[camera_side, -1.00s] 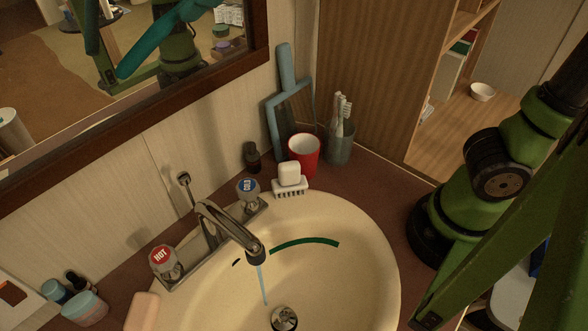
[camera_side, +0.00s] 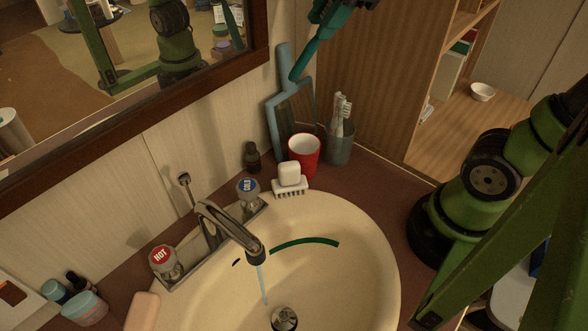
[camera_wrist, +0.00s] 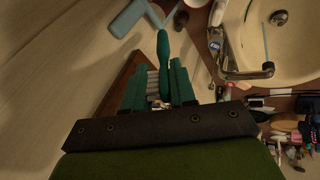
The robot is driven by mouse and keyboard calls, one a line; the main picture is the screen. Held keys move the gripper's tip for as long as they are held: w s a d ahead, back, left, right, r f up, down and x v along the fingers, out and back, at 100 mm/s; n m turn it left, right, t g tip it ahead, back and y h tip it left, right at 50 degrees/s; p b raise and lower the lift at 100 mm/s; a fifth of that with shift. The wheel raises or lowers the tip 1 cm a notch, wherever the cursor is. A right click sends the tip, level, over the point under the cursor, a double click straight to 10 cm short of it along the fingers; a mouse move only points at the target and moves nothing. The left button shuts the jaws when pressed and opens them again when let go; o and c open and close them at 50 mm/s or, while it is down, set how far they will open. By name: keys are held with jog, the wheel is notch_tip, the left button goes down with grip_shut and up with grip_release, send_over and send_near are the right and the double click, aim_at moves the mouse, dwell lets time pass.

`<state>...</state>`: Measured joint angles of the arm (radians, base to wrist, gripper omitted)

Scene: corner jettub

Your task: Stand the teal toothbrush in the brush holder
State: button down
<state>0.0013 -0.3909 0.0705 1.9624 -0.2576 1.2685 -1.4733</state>
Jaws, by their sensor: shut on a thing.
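The teal toothbrush (camera_side: 305,57) hangs at top centre in the side view, handle tilted down to the left. In the wrist view its handle (camera_wrist: 163,48) points away from my gripper, and white bristles (camera_wrist: 153,82) show between the fingers. My gripper (camera_wrist: 158,88) is shut on the brush near its head; in the side view its fingers (camera_side: 325,22) are partly cut off by the top edge. The brush holder (camera_side: 340,148) is a grey-green cup at the back corner of the counter, with white toothbrushes (camera_side: 340,112) in it. The teal brush appears above it and to its left, apart from it.
A red cup (camera_side: 304,157) stands just left of the holder. A blue hand mirror (camera_side: 279,115) leans on the wall behind. A wooden cabinet (camera_side: 380,80) stands behind.

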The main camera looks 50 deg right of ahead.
jog(key=s+d+f+m+g+h, duration=0.1)
jog(key=s+d+f+m, duration=0.1)
jog(key=s+d, duration=0.15)
jog(key=s+d+f+m+g, duration=0.1)
jog(key=s+d+f, duration=0.1)
jog(key=d, duration=0.2)
jog(key=w+d+f+m+g, duration=0.2)
jog(key=w+f+m+g, duration=0.1)
jog(key=f, duration=0.4)
jog(key=shift+w+f+m, duration=0.15)
jog(key=shift+w+m, duration=0.65)
jog(key=shift+w, duration=0.1)
jog(key=shift+f, duration=0.15)
